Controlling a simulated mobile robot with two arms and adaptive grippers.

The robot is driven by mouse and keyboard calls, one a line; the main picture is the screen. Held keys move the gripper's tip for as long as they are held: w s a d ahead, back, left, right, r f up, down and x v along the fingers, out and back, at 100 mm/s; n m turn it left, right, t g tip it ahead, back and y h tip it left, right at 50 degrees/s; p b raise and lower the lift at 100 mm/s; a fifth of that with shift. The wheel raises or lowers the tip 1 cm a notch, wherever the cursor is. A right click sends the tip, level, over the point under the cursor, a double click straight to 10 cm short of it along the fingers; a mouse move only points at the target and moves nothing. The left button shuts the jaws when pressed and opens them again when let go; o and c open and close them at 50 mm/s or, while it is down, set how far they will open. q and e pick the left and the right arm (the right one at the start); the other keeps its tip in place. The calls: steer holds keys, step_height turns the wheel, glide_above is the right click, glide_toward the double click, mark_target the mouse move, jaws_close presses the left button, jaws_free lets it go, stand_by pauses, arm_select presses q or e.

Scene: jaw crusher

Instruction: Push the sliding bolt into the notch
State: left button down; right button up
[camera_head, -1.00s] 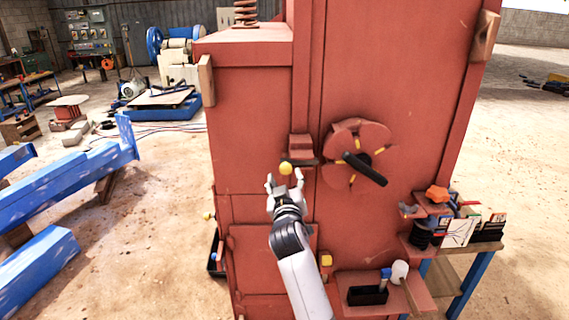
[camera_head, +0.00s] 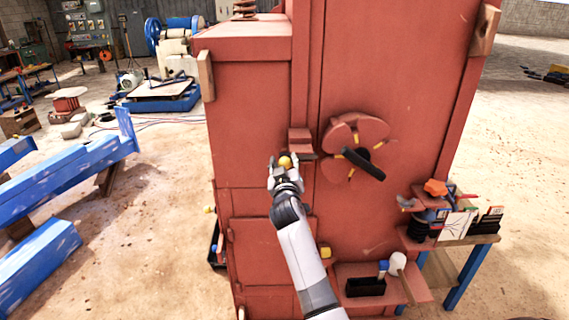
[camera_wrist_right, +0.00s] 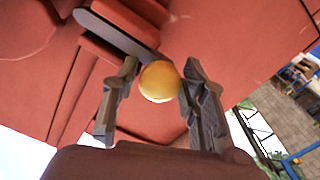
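The sliding bolt is a dark bar (camera_head: 308,157) with a yellow ball knob (camera_head: 285,162), set under a small red bracket (camera_head: 300,139) on the red crusher's front. Its tip points right, close to the rim of a red notched wheel (camera_head: 346,130); I cannot tell whether it sits in a notch. My right gripper (camera_head: 284,164) has its fingers on either side of the knob. In the right wrist view the knob (camera_wrist_right: 158,82) lies between the open fingers (camera_wrist_right: 160,88), with a gap at the left finger and the right finger very near or touching. The bolt bar (camera_wrist_right: 115,32) extends to the upper left. My left gripper is out of view.
A black handle (camera_head: 364,164) sticks out from the wheel. A red shelf with a black bin (camera_head: 366,287) juts out below right. A side table (camera_head: 466,238) with small items stands at the right.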

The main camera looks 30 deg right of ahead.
jaws_close()
stand_by(0.4)
